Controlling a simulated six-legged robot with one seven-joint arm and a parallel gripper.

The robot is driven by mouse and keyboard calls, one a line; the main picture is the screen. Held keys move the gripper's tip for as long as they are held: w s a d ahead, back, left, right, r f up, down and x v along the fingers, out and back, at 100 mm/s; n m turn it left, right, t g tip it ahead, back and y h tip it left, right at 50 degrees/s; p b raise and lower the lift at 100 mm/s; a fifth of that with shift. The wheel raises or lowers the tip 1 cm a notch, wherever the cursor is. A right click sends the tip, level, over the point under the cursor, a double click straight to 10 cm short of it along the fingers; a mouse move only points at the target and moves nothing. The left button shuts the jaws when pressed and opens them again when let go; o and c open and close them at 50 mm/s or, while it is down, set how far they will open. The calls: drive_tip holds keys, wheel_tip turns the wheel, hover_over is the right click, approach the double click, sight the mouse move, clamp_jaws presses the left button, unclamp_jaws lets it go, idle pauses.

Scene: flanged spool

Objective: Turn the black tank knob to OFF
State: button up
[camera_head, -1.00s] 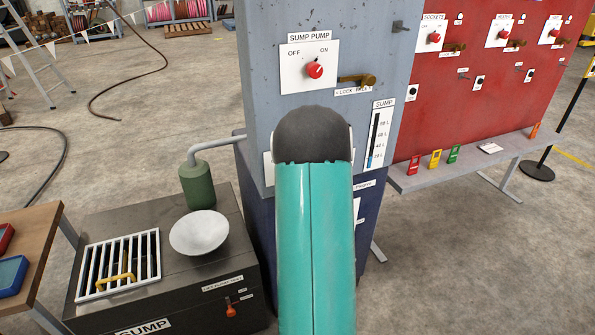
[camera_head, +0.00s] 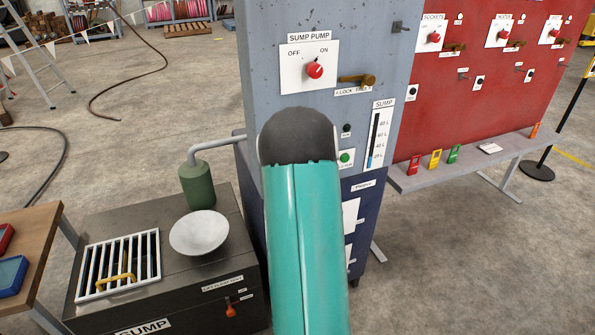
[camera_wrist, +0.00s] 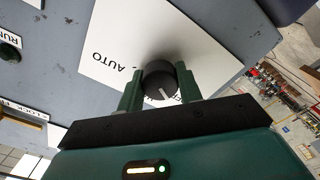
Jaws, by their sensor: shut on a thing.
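The black tank knob (camera_wrist: 160,82) sits on a white plate (camera_wrist: 112,38) in the wrist view. Its white pointer line faces the bottom of the picture, towards my gripper body. The word AUTO reads upside down at the knob's left; other lettering by the knob is hidden by my fingers. My gripper (camera_wrist: 158,76) has one green finger on each side of the knob and is shut on it. In the head view my teal arm hides the knob and the gripper, in front of the blue-grey cabinet (camera_head: 270,55).
The red SUMP PUMP knob (camera_head: 315,70) and a brass lever (camera_head: 357,80) are above my arm. A green button (camera_head: 345,157) and the SUMP gauge (camera_head: 376,138) are to its right. The dark sump box (camera_head: 190,265) with a white bowl (camera_head: 199,232) stands lower left.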

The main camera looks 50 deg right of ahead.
drive_tip(key=o, duration=1)
drive_tip(key=shift+s, duration=0.1)
drive_tip(key=v, duration=1.3)
drive_tip(key=shift+s+a, duration=0.2)
drive_tip(key=shift+s, duration=0.05)
